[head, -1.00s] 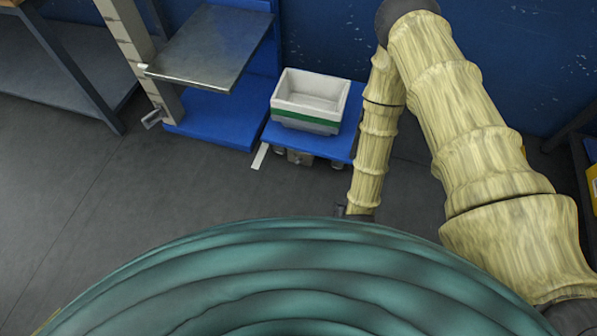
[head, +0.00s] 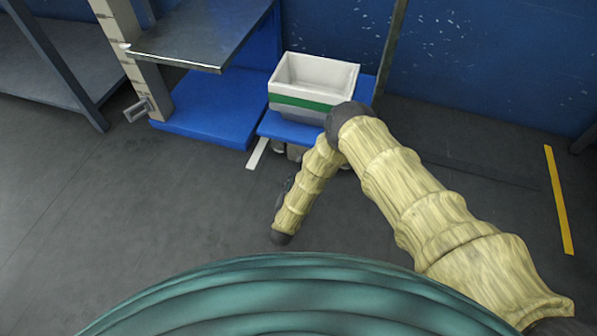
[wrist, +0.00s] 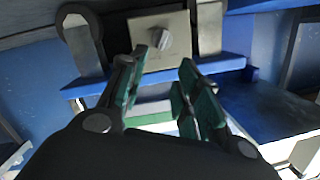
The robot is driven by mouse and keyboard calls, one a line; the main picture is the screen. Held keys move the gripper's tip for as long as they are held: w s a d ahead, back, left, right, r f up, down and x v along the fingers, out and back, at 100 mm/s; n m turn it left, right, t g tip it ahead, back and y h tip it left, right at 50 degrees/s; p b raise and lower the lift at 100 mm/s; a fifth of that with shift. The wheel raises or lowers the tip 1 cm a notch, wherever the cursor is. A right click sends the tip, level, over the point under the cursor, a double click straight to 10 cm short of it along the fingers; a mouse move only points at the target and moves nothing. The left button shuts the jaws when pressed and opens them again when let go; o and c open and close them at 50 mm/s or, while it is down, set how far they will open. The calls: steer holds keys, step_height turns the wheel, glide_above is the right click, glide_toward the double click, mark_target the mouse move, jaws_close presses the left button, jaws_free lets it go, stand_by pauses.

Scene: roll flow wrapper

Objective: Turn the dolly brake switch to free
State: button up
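In the wrist view, a grey knob (wrist: 161,39) sits on a light grey plate (wrist: 180,50) and looks like the dolly's brake switch. My gripper (wrist: 163,63) is open and empty, its two green-padded fingers apart and pointing toward the knob, which shows between and just beyond the tips. I see no contact. In the head view, the blue dolly (head: 268,126) carries stacked bins, white (head: 313,84) on top with green and grey below. The plate under its front edge is mostly hidden behind my arm. My gripper cannot be made out in the head view.
A grey metal shelf (head: 205,38) over a blue base (head: 210,108) stands left of the dolly. The blue wall (head: 470,70) is behind. Open floor (head: 160,220) lies in front.

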mark_target(299, 160)
steer(key=w+f+b, duration=0.1)
steer(key=w+b, duration=0.1)
steer(key=w, duration=0.1)
steer(key=w+d+m+h+b, duration=0.1)
steer(key=w+b, duration=0.1)
steer(key=w, duration=0.2)
steer(key=w+f+m+t+h+b, duration=0.1)
steer(key=w+b, duration=0.1)
steer(key=w, duration=0.2)
steer(key=shift+w+d+f+b, duration=0.2)
steer(key=shift+d+f+b, duration=0.1)
steer(key=shift+f+b, duration=0.05)
jaws_close()
